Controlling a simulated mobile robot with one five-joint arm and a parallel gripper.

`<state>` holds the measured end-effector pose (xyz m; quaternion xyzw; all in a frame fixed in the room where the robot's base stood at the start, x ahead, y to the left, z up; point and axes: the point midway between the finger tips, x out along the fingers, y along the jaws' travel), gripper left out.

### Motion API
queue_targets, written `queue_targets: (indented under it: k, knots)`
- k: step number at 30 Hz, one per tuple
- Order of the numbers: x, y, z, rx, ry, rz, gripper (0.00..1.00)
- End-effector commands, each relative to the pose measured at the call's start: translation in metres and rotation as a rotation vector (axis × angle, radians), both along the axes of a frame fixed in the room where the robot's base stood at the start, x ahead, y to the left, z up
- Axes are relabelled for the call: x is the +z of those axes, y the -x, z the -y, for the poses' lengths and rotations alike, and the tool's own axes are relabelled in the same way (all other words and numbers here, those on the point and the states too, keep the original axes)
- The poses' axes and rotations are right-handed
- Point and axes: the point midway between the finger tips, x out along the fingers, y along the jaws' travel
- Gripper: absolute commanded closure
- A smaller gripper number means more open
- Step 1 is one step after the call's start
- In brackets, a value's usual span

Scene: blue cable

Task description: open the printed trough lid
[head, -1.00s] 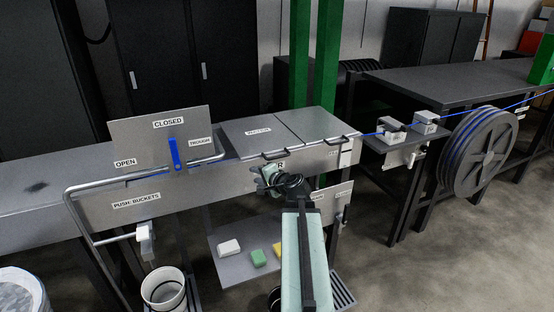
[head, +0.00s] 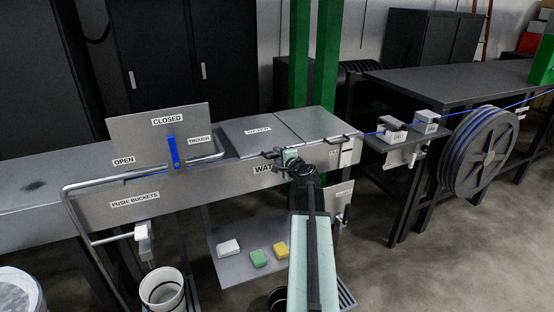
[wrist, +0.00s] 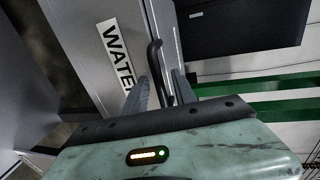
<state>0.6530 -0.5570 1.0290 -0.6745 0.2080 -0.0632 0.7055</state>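The trough has two flat grey lids on top, both lying closed. The left lid (head: 245,137) carries a printed label that I cannot read surely. The right lid (head: 310,123) looks plain. Each has a dark bar handle at its front edge: the left lid's handle (head: 271,154) and the right lid's handle (head: 346,137). My gripper (head: 290,154) is at the trough's front edge, near the left lid's handle. In the wrist view my gripper (wrist: 162,88) has its fingers apart, with a dark handle (wrist: 155,62) reaching between them. Contact is not clear.
A plate with a blue lever (head: 173,152) and OPEN, CLOSED and TROUGH labels stands left of the lids. A bent rail (head: 75,215) runs along the front left. Sponges (head: 258,258) lie on a lower shelf. Cable blocks (head: 425,121) and a reel (head: 482,153) are at right.

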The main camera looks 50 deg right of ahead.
Motion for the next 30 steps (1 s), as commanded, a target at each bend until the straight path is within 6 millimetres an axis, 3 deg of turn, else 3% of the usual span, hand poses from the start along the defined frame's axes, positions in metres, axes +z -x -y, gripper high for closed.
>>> queue_targets:
  k: [5, 8, 9, 30]
  knots:
    - [0.0004, 0.0, -0.0008, 0.0, 0.0, 0.0, 0.67]
    - [0.0004, 0.0001, -0.001, 0.001, 0.001, 0.0, 0.95]
    - [0.0004, -0.0001, -0.001, 0.001, 0.001, 0.0, 1.0]
    - [0.0004, -0.0007, -0.002, 0.002, 0.001, 0.0, 1.0]
